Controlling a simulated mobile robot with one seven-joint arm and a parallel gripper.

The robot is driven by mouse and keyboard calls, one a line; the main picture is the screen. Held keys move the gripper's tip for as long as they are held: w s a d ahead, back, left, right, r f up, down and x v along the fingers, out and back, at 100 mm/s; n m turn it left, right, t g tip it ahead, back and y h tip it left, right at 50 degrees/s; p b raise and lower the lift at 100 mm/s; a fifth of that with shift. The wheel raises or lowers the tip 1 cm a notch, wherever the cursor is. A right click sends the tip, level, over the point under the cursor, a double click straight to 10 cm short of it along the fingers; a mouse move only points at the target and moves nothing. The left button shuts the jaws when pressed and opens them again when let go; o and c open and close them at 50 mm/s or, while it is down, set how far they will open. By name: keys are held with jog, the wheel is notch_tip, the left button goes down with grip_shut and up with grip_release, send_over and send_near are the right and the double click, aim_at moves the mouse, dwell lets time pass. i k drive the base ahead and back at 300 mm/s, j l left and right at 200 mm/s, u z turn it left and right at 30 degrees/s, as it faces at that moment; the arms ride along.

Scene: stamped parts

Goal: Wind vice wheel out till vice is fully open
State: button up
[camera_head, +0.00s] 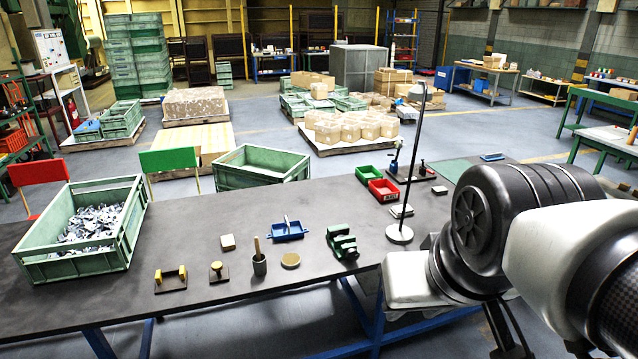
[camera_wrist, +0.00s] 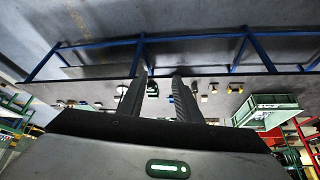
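A small green device (camera_head: 342,242), which looks like the vice, stands on the dark bench near its front edge, right of centre in the head view. I cannot make out its wheel or how far its jaws are apart. In the wrist view my gripper (camera_wrist: 160,77) has its two dark fingers apart with nothing held between them. It is well away from the bench objects, which look small beyond the fingers. My gripper does not show in the head view, where my arm fills the right side.
A green crate of metal parts (camera_head: 137,220) stands at the bench's left. A lamp (camera_head: 400,234) stands right of the device. Red (camera_head: 384,190) and green bins (camera_head: 368,173) lie behind.

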aim_at(352, 254)
jog(key=i+l, duration=0.9)
jog(key=i, duration=0.15)
